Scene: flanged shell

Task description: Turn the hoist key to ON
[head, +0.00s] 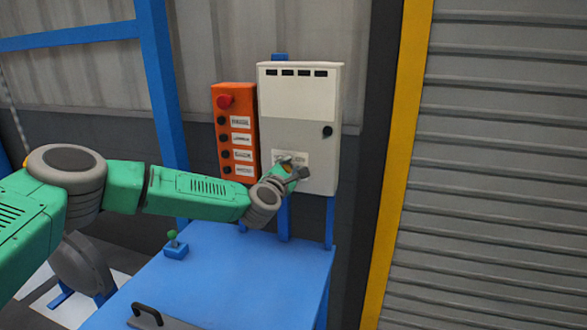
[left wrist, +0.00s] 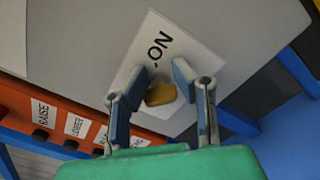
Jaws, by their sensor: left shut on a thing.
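The hoist key (left wrist: 160,93) is a small yellow knob on a white label (left wrist: 183,56) that reads ON. The label sits low on the front of the light grey control box (head: 298,110). In the left wrist view my left gripper (left wrist: 157,88) has one finger on each side of the key and is shut on it. In the head view the left gripper (head: 296,170) is against the label and covers most of the key. The fingers hide part of the label, and I cannot tell which way the key points. My right gripper is not in view.
An orange button panel (head: 235,133) with a red button (head: 225,101) hangs just left of the box. A blue table (head: 235,280) below carries a small green-knobbed lever (head: 173,240) and a dark handle (head: 147,312). A roller shutter (head: 500,170) is at the right.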

